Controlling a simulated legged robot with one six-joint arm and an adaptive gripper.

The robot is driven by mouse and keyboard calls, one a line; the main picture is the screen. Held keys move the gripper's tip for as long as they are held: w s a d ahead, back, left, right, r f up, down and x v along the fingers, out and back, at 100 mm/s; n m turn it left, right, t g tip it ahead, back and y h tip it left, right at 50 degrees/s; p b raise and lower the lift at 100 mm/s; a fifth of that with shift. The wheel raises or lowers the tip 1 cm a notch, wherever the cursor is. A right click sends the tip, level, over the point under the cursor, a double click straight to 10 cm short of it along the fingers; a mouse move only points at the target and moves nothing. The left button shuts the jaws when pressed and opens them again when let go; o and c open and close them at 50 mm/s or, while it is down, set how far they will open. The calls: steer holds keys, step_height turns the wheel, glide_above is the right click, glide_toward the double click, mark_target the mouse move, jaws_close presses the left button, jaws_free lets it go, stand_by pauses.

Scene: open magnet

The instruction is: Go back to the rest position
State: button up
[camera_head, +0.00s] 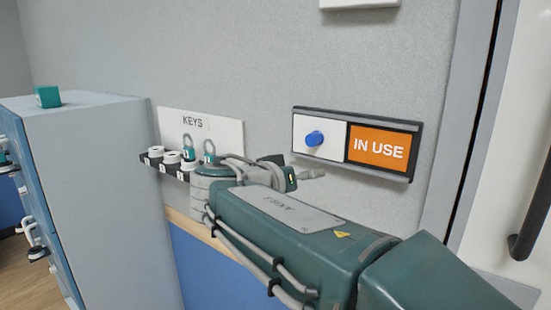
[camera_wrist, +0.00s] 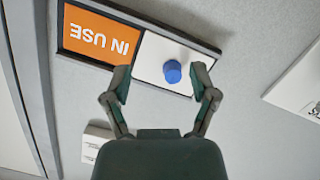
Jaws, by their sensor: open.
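The sign panel (camera_head: 410,127) is on the grey wall, with an orange "IN USE" field (camera_head: 379,149) on the right and a white field holding a blue knob (camera_head: 314,138) on the left. My gripper (camera_head: 305,175) is in front of the wall, just below the panel's left end in the head view. In the wrist view, my gripper (camera_wrist: 161,80) has its two fingers spread apart with nothing between them. The blue knob (camera_wrist: 172,71) shows beyond the fingertips, closer to the right one. The orange field (camera_wrist: 98,36) appears upside down there.
A "KEYS" board (camera_head: 220,130) with padlocks (camera_head: 189,150) and a black rack (camera_head: 165,167) is behind my arm. A grey cabinet (camera_head: 100,200) with a teal cube (camera_head: 47,96) stands at left. A door with a black handle (camera_head: 530,215) is at right.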

steer(key=s+d+f+n+g+y, duration=0.2)
steer(key=s+d+f+g+y, duration=0.25)
steer(key=s+d+f, duration=0.7)
steer(key=s+f+n+g+y, duration=0.1)
steer(key=s+f+y, duration=0.4)
steer(key=s+f, duration=0.5)
steer(key=shift+s+g+y, duration=0.35)
steer(key=shift+s, duration=0.75)
steer(key=shift+f, duration=0.1)
